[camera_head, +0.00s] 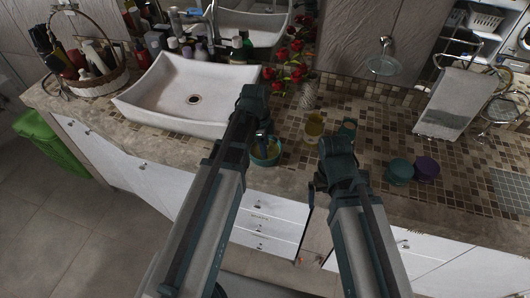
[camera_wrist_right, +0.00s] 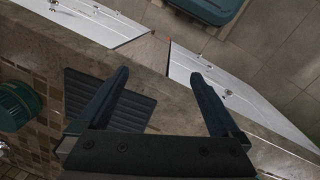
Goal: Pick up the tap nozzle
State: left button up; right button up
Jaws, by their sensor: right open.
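I cannot single out a tap nozzle for certain in either view. In the head view the white sink basin (camera_head: 190,97) is on the counter at the left, with a crowd of bottles behind it where a tap could be hidden. My left gripper (camera_head: 252,100) is over the counter just right of the basin; its jaws are too dark to read. My right gripper (camera_head: 338,150) is over the front part of the counter. In the right wrist view my right gripper (camera_wrist_right: 159,75) is open, its fingers apart with nothing between them.
A teal bowl (camera_head: 265,154), a yellowish cup (camera_head: 314,124) and red flowers (camera_head: 290,72) are near my grippers. Teal (camera_head: 399,171) and purple (camera_head: 426,168) jars stand to the right. A dark ribbed mat (camera_wrist_right: 110,102) lies by the counter edge. A basket (camera_head: 95,84) is far left.

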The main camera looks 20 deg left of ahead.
pick_arm(q)
grip_shut()
jog(key=shift+r, duration=0.15)
notch_tip(320, 180, up, 10)
jog(key=p, duration=1)
notch_tip(320, 180, down, 3)
jog(key=shift+r+b, duration=0.2)
jog(key=shift+b, duration=1)
jog(key=shift+r, duration=0.1)
